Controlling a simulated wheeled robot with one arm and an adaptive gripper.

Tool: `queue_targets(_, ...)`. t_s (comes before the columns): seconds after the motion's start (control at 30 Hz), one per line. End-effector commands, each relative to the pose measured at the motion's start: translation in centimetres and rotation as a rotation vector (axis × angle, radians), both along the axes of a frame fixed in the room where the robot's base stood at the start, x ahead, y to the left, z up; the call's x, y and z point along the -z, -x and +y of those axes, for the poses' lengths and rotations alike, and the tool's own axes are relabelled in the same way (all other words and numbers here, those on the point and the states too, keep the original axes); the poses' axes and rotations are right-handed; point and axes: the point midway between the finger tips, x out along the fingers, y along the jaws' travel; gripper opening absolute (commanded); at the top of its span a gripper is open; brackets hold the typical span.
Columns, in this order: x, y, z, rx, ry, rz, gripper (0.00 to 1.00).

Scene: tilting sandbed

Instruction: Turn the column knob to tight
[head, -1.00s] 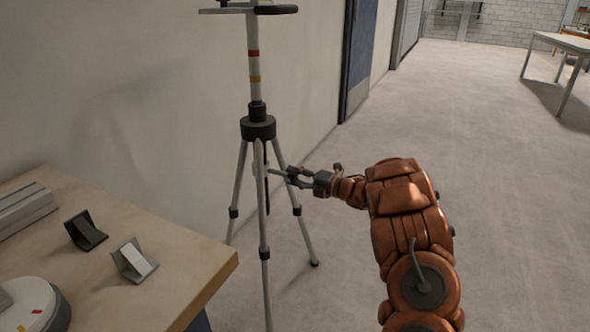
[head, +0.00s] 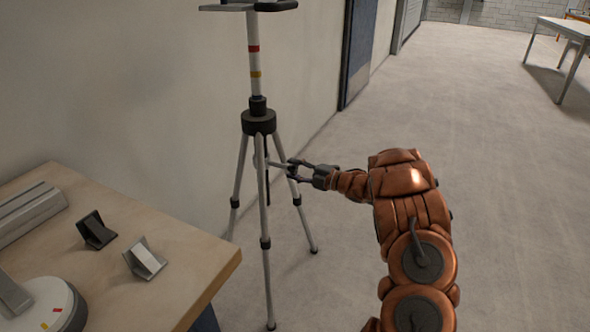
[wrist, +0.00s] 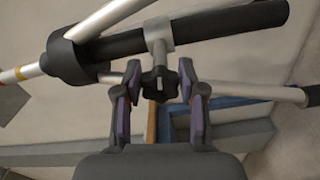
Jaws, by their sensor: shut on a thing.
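The tripod (head: 265,215) stands upright by the wall, with a white centre column (head: 254,70) banded red and yellow. In the wrist view, the black lobed column knob (wrist: 160,84) sits on a short grey stem below the dark collar tube (wrist: 190,32). My gripper (wrist: 159,86) has one finger on each side of the knob and is shut on it. In the head view my gripper (head: 291,169) reaches the tripod from the right, just below the dark hub (head: 259,121). The knob is too small there to make out clearly.
A wooden bench (head: 195,262) at lower left holds a dark wedge block (head: 96,231), a grey one with a white face (head: 145,260) and a round white device (head: 45,305). A blue door (head: 358,50) is behind.

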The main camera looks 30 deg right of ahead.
Motion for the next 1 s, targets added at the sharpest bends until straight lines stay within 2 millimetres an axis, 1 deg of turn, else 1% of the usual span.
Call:
queue_targets(0.17,0.1,0.0,0.0,0.0,0.0,0.001,0.05)
queue_targets(0.2,0.1,0.0,0.0,0.0,0.0,0.001,0.44)
queue_targets(0.4,0.0,0.0,0.0,0.0,0.0,0.0,0.65)
queue_targets(0.77,0.0,0.3,-0.2,0.001,0.0,0.0,0.65)
queue_targets(0.87,0.0,1.0,-0.7,0.002,0.0,-0.001,0.65)
queue_targets(1.0,0.0,3.0,-2.0,0.004,0.0,0.0,0.65)
